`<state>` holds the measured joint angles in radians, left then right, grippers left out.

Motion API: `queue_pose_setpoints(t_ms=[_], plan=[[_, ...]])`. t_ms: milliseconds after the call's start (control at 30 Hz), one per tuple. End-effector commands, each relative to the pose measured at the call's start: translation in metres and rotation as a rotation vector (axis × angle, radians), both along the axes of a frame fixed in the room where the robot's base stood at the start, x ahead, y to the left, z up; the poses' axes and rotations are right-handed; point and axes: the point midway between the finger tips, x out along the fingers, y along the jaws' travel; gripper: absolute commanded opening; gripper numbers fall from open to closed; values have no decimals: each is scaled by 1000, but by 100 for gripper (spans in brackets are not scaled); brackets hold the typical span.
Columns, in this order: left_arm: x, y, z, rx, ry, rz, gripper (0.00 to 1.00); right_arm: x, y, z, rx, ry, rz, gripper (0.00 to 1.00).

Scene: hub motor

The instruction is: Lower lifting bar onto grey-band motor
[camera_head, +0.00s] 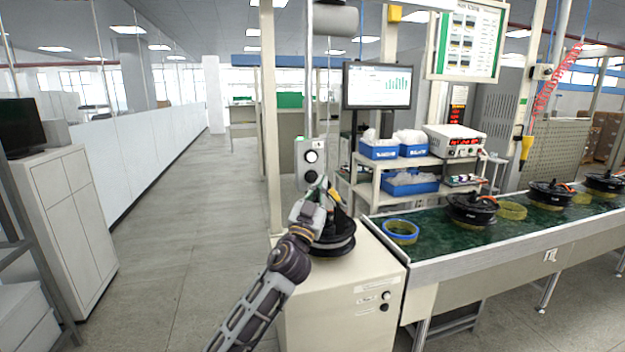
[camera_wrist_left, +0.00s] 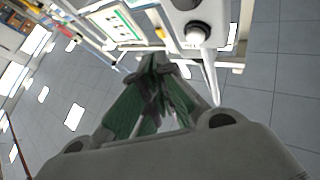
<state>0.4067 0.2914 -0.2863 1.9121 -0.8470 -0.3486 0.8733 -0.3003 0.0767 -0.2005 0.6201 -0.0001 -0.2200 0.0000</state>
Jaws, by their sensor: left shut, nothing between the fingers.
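A control box (camera_head: 311,164) with a white button (camera_head: 311,157) above a black one hangs over the cabinet. The white button also shows large in the left wrist view (camera_wrist_left: 196,33). My left gripper (camera_head: 322,186) is shut and empty, just below and beside the box; its shut fingers show in the left wrist view (camera_wrist_left: 155,75). A black motor (camera_head: 335,242) lies on the cream cabinet (camera_head: 345,285), partly hidden behind my gripper and wrist. I cannot make out a grey band on it, or clearly tell the lifting bar. My right gripper is out of view.
A pale cylinder (camera_head: 336,19) hangs overhead beside upright posts. A conveyor (camera_head: 470,243) to the right carries a blue ring (camera_head: 400,230) and several black motors (camera_head: 471,209). A shelf with blue bins (camera_head: 379,151) and a monitor (camera_head: 377,86) stand behind. The left aisle is clear.

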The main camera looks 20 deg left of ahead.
Motion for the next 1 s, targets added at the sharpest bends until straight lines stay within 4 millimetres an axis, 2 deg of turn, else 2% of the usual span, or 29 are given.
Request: queue_pose_setpoints(t_ms=[600, 1000], plan=[[43, 29, -1, 0, 0, 0, 0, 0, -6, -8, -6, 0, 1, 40], [47, 32, 1, -1, -1, -2, 0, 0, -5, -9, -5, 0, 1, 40]])
